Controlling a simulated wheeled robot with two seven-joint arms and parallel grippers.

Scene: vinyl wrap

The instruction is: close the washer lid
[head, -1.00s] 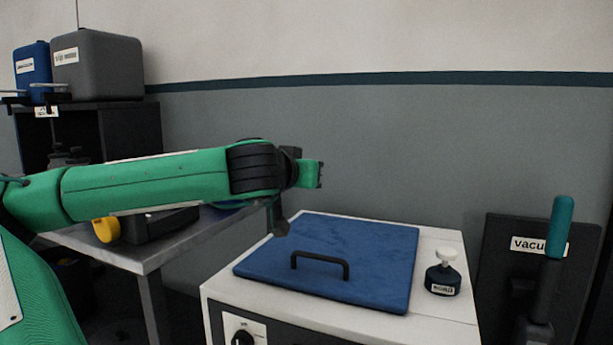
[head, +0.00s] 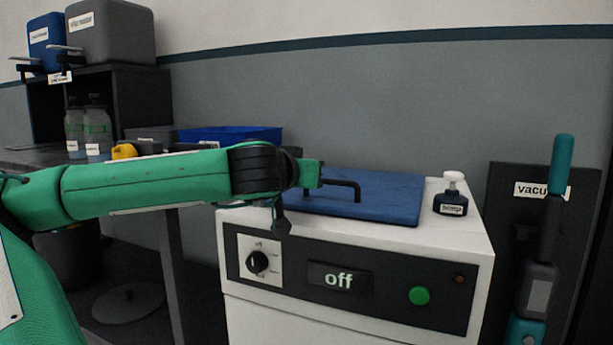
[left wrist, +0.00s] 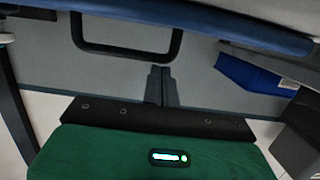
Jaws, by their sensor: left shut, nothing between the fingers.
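The white washer (head: 455,235) stands right of centre in the head view. Its blue lid (head: 390,196) lies flat on top, with a black bar handle (head: 352,184) near its front edge. My left gripper (head: 282,226) is partly hidden by its wrist; it points down beside the lid's front left corner. In the left wrist view the dark fingers (left wrist: 161,72) are together and empty. The handle (left wrist: 125,50) shows above left of them there, apart from the fingers, and the blue lid edge (left wrist: 215,27) runs across the top. My right gripper is out of view.
The washer front has a knob (head: 257,262), an "off" display (head: 339,280) and a green button (head: 419,296). A dark, white-topped bottle (head: 452,202) stands right of the lid. A vacuum (head: 541,280) stands at right. A blue bin (head: 232,134) and shelf (head: 140,98) are at left.

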